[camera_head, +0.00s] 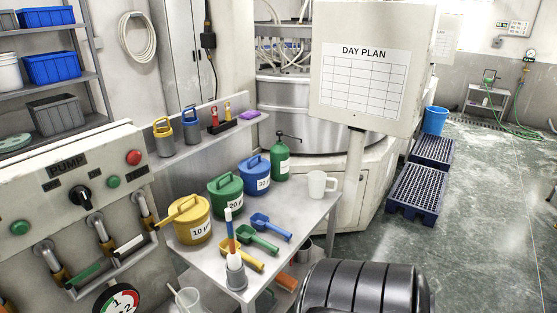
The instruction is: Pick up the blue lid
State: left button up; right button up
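The blue lid (254,164) has a raised handle and sits on the blue tub (257,184), which is labelled 30. The tub stands on the grey table (299,215), at the back of a row with a green tub (225,204) and a yellow tub (192,229). The green and yellow tubs also have lids with handles. Neither of my grippers is in view.
A green bottle (280,163) stands close behind the blue tub, and a white mug (319,184) is to its right. Blue, green and yellow scoops (271,226) lie in front. A shelf with small canisters (190,127) runs behind. A day plan board (365,60) stands beyond.

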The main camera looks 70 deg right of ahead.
aim_at(256, 165)
jog(key=z, duration=1.95)
jog(key=l+z, duration=0.35)
jog(key=i+l, duration=0.05)
